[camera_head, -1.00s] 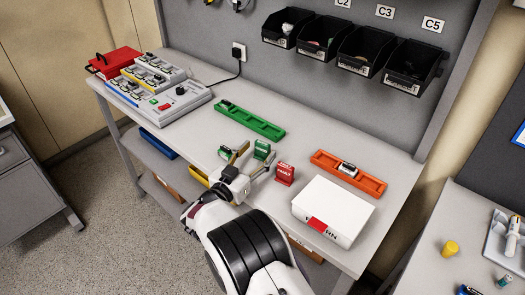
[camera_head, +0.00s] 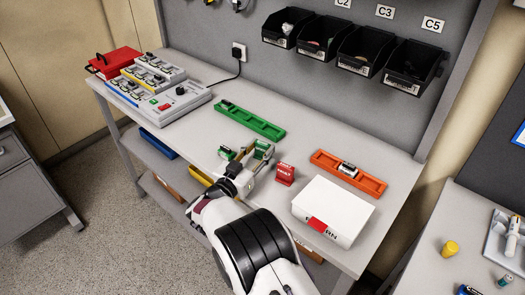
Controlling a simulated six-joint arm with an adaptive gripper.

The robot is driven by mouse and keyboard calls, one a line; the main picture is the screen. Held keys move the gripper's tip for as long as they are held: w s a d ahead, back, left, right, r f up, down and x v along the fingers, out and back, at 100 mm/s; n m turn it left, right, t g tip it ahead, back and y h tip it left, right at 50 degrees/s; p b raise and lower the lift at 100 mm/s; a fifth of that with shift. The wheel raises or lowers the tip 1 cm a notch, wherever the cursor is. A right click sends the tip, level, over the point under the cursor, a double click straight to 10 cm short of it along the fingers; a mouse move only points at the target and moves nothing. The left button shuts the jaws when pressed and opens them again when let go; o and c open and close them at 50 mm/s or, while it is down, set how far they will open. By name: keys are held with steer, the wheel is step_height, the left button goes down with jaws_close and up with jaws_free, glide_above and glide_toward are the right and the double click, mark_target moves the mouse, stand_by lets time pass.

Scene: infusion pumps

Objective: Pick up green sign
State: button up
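The small green sign (camera_head: 263,149) stands upright on the workbench, left of a similar red sign. My gripper (camera_head: 256,156) is at the green sign, with its fingers spread and their tips close to the sign's near side. The fingers cover part of the sign, and whether they touch it is too small to tell. A second small green object (camera_head: 226,153) lies to the left of my gripper, partly hidden by it.
The red sign (camera_head: 285,174) stands close on the right. A white box (camera_head: 333,209) and an orange tray (camera_head: 348,175) are farther right. A long green tray (camera_head: 250,120) lies behind. A grey device (camera_head: 169,103) stands at the left. Black bins (camera_head: 413,67) hang on the back panel.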

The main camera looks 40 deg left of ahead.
mark_target(260, 159)
steer(key=shift+r, duration=0.1)
step_height(260, 159, up, 10)
stand_by(0.9)
